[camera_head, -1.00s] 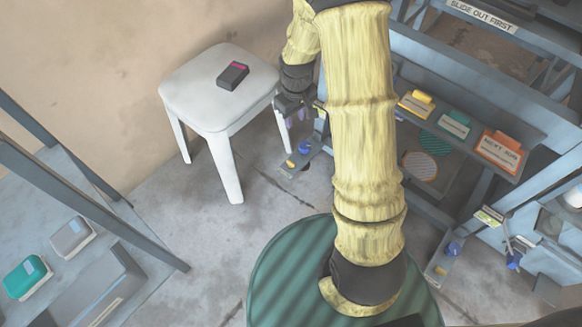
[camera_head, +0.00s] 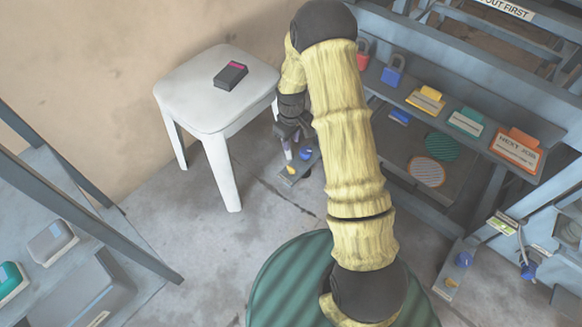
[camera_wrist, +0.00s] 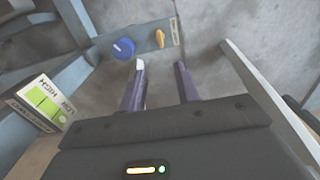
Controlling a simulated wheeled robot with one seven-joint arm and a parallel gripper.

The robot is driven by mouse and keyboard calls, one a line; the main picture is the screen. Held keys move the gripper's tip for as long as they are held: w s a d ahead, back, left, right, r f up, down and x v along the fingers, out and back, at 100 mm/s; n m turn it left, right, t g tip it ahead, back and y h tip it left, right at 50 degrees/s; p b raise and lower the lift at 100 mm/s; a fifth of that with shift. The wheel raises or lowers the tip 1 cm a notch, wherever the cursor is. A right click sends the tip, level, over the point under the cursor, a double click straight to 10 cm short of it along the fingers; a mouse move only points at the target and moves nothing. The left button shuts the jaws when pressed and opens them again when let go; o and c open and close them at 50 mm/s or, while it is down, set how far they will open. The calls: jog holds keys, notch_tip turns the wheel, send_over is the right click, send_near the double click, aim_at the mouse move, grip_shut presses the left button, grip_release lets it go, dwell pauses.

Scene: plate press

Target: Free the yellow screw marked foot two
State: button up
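A yellow screw (camera_head: 291,170) sits on a foot plate (camera_head: 285,178) beside a blue knob (camera_head: 305,154). In the wrist view the yellow screw (camera_wrist: 160,39) stands just beyond my fingers, right of the blue knob (camera_wrist: 123,47). A small label (camera_wrist: 175,31) beside it is unreadable. My gripper (camera_wrist: 163,78) is open and empty, fingers apart, pointing toward the plate; the screw is not between them. In the head view my gripper (camera_head: 294,146) is just above the plate. Another yellow screw (camera_head: 451,283) and blue knob (camera_head: 464,259) are on a plate at lower right. I cannot tell which is foot two.
A white stool (camera_head: 200,90) with a dark box (camera_head: 231,75) stands left of my gripper. A green-white LOW/HIGH gauge (camera_wrist: 47,105) is at the wrist view's left. Floor (camera_head: 255,200) is clear.

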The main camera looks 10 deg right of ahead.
aim_at(291, 167)
notch_tip(291, 167, down, 15)
jog(key=b, duration=0.8)
jog(key=shift+f+b, duration=0.2)
jog(key=shift+b, duration=0.15)
jog(key=shift+c, duration=0.4)
jog(key=shift+r, duration=0.1)
grip_shut()
